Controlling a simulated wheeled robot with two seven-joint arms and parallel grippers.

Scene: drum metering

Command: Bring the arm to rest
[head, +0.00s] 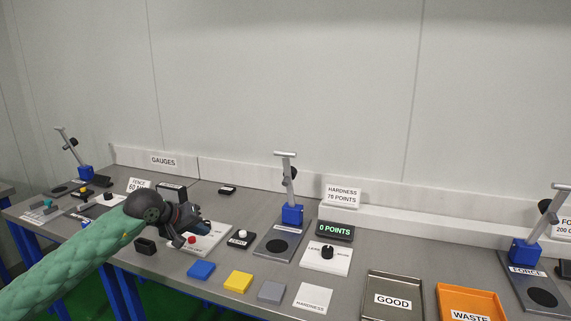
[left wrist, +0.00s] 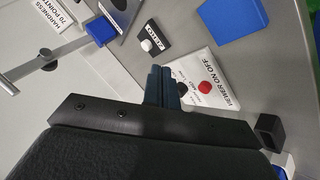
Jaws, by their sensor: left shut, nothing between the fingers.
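My left arm, in a green padded sleeve (head: 75,262), comes in from the left in the head view. Its dark left gripper (head: 190,228) hangs over the bench beside a white panel with a red button (head: 192,239). In the left wrist view the gripper's two fingers (left wrist: 162,86) are together with nothing between them. The panel (left wrist: 204,70) lies beyond the fingertips there, partly hidden by them. My right gripper does not show.
The grey bench (head: 335,288) holds a hardness stand (head: 292,213), a "0 POINTS" display (head: 335,230), blue (head: 201,271), yellow (head: 238,281) and grey blocks (head: 271,291), a GOOD tray (head: 392,276) and an orange WASTE tray (head: 469,290). A small black holder (head: 146,246) stands near the arm.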

